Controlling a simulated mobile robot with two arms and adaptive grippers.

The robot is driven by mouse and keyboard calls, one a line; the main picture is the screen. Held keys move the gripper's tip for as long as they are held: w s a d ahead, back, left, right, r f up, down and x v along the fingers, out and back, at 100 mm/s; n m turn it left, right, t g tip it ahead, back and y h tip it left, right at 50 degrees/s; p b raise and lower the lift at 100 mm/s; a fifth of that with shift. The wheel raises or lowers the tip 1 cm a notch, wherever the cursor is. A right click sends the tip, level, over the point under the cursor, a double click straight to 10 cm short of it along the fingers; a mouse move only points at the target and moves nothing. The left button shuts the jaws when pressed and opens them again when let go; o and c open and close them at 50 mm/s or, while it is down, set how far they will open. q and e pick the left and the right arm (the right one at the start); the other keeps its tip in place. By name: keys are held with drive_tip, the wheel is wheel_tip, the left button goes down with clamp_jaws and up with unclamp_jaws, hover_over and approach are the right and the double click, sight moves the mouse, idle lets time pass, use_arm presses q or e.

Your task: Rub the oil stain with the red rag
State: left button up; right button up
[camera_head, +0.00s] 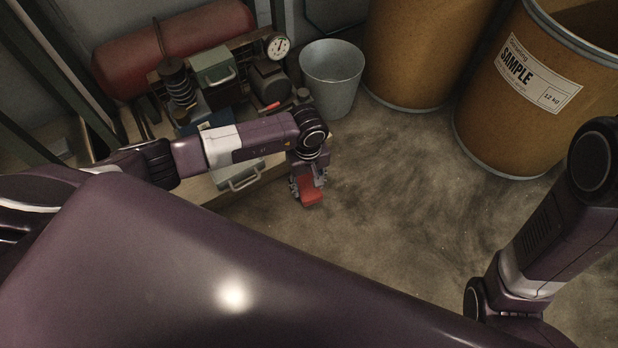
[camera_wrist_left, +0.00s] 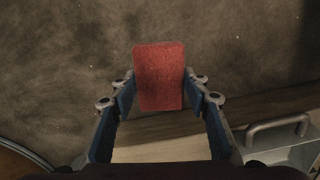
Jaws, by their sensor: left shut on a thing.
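The red rag (camera_head: 311,192) is a folded, block-like piece. It also shows in the left wrist view (camera_wrist_left: 159,76), upright in the picture between the two fingers. My left gripper (camera_head: 308,182) is shut on it; in the left wrist view the fingertips (camera_wrist_left: 159,92) press its two sides. The rag is over the floor, just right of the wooden ledge. I cannot tell whether it touches the floor. The floor (camera_head: 400,210) is mottled with darker patches, and I cannot single out the oil stain. My right arm shows at the right, but its gripper is out of view.
A wooden ledge (camera_wrist_left: 230,108) borders the floor, with a grey handled box (camera_head: 238,175) on it. Behind stand a red tank (camera_head: 170,45), a gauge (camera_head: 278,46), a metal bucket (camera_head: 332,78) and brown drums (camera_head: 530,85). The middle floor is clear.

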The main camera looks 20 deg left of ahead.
use_arm(q)
drive_tip(key=shift+r+p, duration=0.65)
drive_tip(key=shift+r, duration=0.55)
